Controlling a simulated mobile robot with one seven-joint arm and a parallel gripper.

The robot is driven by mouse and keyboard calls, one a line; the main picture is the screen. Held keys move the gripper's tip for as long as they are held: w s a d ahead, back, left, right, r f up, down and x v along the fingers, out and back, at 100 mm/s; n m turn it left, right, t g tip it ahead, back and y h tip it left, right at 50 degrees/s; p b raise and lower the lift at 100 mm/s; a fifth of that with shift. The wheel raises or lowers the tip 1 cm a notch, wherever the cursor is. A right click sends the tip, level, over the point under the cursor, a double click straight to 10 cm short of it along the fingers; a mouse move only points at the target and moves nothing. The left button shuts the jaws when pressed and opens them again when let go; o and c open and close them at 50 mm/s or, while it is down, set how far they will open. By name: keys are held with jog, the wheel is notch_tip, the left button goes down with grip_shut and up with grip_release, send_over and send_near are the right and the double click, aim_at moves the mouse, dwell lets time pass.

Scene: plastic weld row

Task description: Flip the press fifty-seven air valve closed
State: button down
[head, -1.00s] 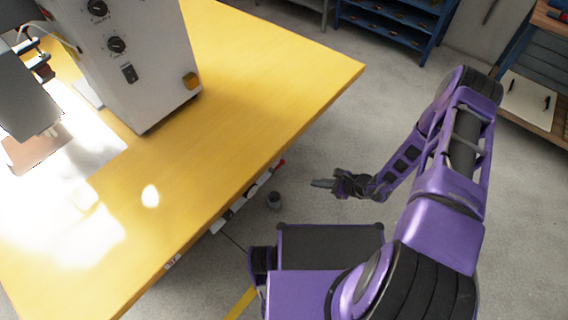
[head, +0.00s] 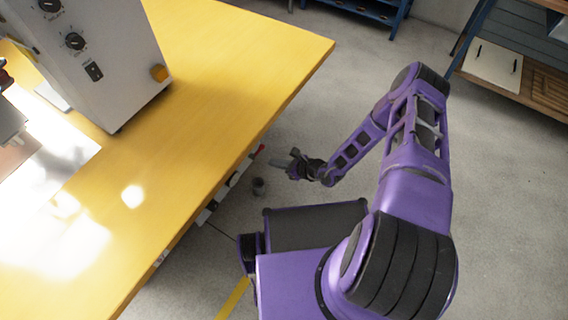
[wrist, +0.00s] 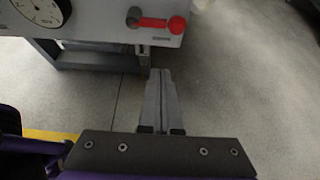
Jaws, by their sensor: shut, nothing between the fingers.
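The air valve's red lever (wrist: 153,22) lies about level across a light grey panel (wrist: 95,20) in the wrist view. A dark round part is at its left end and a red round knob (wrist: 177,24) at its right end. In the head view a small red bit of it (head: 262,148) shows beside the bench's edge. My gripper (wrist: 160,72) is shut and empty. In the wrist view its fingertips show below the lever, apart from it. In the head view my gripper (head: 281,163) is just right of the red bit.
A white gauge (wrist: 42,8) is on the panel left of the lever. The yellow bench (head: 215,75) carries a grey machine (head: 105,65) with knobs. A small grey cylinder (head: 259,187) is below the bench's edge. Open floor (head: 330,85) lies to the right.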

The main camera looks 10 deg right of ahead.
aim_at(257, 151)
jog(key=shift+w+a+r+p, duration=0.15)
jog(key=shift+w+a+r, duration=0.45)
jog(key=shift+a, duration=0.15)
jog(key=shift+w+a+r+p, duration=0.15)
jog(key=shift+w+a+r, duration=0.4)
jog(key=shift+a, duration=0.15)
